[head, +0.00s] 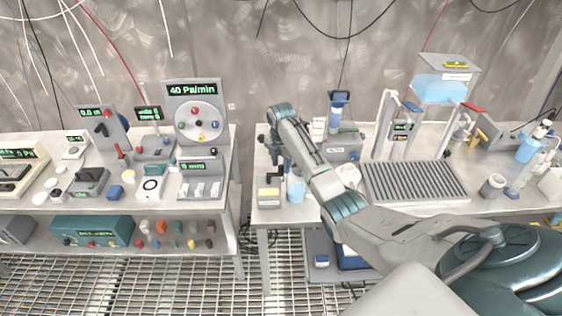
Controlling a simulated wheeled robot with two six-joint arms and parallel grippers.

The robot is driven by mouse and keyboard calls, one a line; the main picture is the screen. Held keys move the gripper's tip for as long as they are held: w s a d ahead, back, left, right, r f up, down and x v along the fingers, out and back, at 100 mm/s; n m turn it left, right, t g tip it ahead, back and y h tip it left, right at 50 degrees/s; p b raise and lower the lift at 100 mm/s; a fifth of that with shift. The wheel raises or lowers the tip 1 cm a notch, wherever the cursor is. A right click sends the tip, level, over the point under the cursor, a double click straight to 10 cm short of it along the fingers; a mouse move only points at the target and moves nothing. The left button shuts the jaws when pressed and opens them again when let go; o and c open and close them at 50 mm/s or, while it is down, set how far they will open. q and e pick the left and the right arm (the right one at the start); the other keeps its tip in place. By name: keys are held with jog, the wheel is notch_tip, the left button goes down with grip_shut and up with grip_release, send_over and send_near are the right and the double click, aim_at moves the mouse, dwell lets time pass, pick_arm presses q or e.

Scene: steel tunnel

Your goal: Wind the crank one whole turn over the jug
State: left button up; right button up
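A light-blue jug (296,190) stands near the front left edge of the right-hand bench. Next to it on the left is a small beige box with a dark panel (269,193). My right arm reaches in from the lower right, and its wrist bends down behind the box and jug. My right gripper (276,160) is at the end of that wrist, just above and behind them. Its fingers are small and partly hidden, so I cannot tell whether they are open or shut. I cannot make out the crank clearly; a dark round knob (261,138) shows beside the wrist. My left gripper is out of view.
A ribbed drain rack (414,182) lies right of my forearm, with a clear tank of blue liquid (442,88) behind it. A grey device (344,142) stands behind my forearm. A gap separates this bench from the left bench with its dial panel (194,112).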

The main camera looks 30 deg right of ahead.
jog(key=shift+f, duration=0.2)
grip_shut()
jog(key=shift+s+a+r+m+p, duration=0.2)
jog(key=shift+m+p, duration=0.3)
jog(key=shift+p, duration=0.2)
jog(key=shift+s+a+r+m+p, duration=0.1)
jog(key=shift+s+m+p, duration=0.05)
jog(key=shift+m+p, duration=0.45)
jog(key=shift+s+a+m+p, duration=0.15)
jog(key=shift+s+m+p, duration=0.05)
jog(key=shift+m+p, duration=0.4)
jog(key=shift+s+a+m+p, duration=0.15)
jog(key=shift+m+p, duration=0.35)
jog(key=shift+m, duration=0.1)
jog(key=m, duration=0.2)
jog(key=a+m, duration=0.1)
jog(key=shift+s+a+f+m, duration=0.1)
jog(key=shift+s+f+m, duration=0.1)
jog(key=shift+s+m, duration=0.1)
jog(key=shift+s+a+m, duration=0.1)
jog(key=shift+a+m, duration=0.35)
jog(key=shift+m, duration=0.7)
jog(key=shift+a+m, duration=0.45)
jog(key=shift+m, duration=0.7)
